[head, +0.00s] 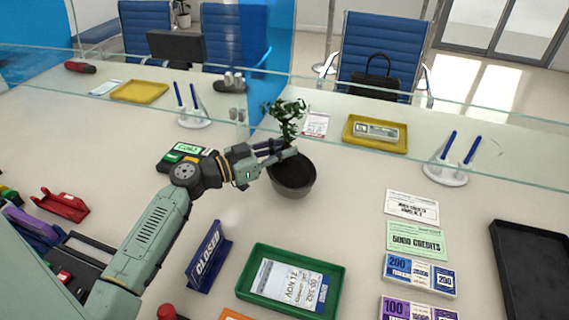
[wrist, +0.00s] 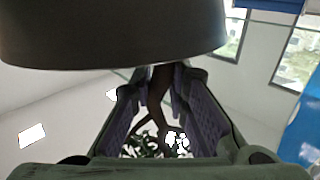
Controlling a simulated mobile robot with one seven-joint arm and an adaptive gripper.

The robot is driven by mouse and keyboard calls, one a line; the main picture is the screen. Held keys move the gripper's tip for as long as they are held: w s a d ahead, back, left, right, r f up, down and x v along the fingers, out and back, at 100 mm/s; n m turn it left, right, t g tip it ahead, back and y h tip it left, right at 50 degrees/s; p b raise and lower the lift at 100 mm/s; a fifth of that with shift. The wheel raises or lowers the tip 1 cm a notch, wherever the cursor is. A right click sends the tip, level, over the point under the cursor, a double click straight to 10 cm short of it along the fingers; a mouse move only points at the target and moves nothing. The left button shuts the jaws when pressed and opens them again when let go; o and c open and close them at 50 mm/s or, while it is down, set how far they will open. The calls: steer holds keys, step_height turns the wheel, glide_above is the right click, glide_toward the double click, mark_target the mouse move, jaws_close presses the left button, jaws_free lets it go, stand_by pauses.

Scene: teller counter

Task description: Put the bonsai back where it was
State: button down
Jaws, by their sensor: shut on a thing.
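The bonsai (head: 293,176) is a small green-leaved tree in a round dark grey pot, near the middle of the counter in the head view. My gripper (head: 284,153) reaches it from the left and is shut on its trunk, just above the pot. In the wrist view the trunk (wrist: 158,95) runs between the two fingers, with the dark pot (wrist: 115,35) across the top and leaves beyond the fingertips. I cannot tell whether the pot touches the counter.
A glass screen (head: 480,112) runs behind the bonsai. A blue CLOSED sign (head: 208,258) and a green tray (head: 254,303) stand in front. Banknote stacks (head: 419,273) and a black tray (head: 540,280) lie at right. Bare counter lies around the pot's right and front.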

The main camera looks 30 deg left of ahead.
mark_target(282, 162)
steer(key=shift+f, duration=1.9)
steer(key=c, duration=1.6)
jaws_free()
steer(key=shift+f, duration=0.15)
steer(key=shift+o, duration=0.2)
steer(key=b+v, duration=0.1)
steer(key=v, duration=0.6)
steer(key=shift+s+a+b, duration=0.15)
steer(key=shift+s+b, duration=0.05)
steer(key=shift+b, duration=0.15)
